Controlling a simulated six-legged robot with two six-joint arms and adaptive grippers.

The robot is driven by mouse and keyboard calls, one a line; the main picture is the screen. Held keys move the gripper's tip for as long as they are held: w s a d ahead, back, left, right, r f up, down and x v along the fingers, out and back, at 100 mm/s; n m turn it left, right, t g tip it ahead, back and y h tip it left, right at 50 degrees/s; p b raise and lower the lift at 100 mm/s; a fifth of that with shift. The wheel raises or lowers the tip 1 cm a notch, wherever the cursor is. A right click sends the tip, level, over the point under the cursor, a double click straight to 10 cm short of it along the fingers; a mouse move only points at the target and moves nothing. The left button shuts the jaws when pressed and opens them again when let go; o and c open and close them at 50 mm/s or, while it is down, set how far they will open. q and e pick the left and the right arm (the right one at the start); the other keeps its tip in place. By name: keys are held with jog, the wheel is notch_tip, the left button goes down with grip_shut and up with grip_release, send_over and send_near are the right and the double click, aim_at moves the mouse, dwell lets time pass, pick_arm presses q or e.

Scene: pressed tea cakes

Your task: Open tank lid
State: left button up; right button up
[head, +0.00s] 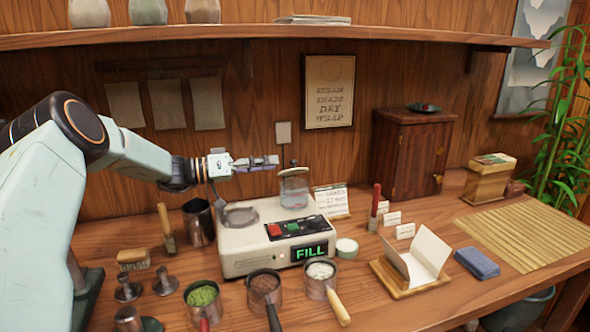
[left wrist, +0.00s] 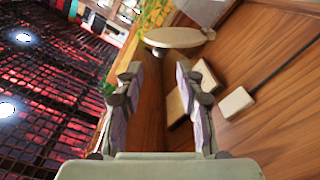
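The tank is a small clear glass jar (head: 294,193) at the back right of a white machine (head: 285,235), whose green display reads FILL. Its pale round lid (head: 294,171) lies on top, apparently closed. My left gripper (head: 272,162) reaches in from the left, level with the lid's top and close to it; I cannot tell whether they touch. In the left wrist view its two fingers (left wrist: 160,100) are apart with nothing seen between them. A pale disc (left wrist: 175,37) shows beyond the fingertips; I cannot tell what it is. My right gripper is not in view.
Several handled pots, including one with green tea (head: 202,296), stand in front of the machine. A metal cup (head: 198,222) stands to its left. A price card (head: 331,201) stands right behind it. A wooden cabinet (head: 408,155) and bamboo mat (head: 520,232) are right. A shelf (head: 280,35) runs overhead.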

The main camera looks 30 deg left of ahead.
aim_at(293, 161)
pick_arm(q)
jog(key=x, duration=0.6)
jog(key=shift+w+d+f, duration=0.1)
jog(key=shift+w+d, duration=0.15)
jog(key=shift+w, duration=0.2)
jog(key=shift+d, duration=0.15)
jog(key=shift+d, duration=0.1)
jog(key=shift+w, duration=0.15)
jog(key=c, duration=0.4)
jog(key=shift+c, duration=1.3)
grip_shut()
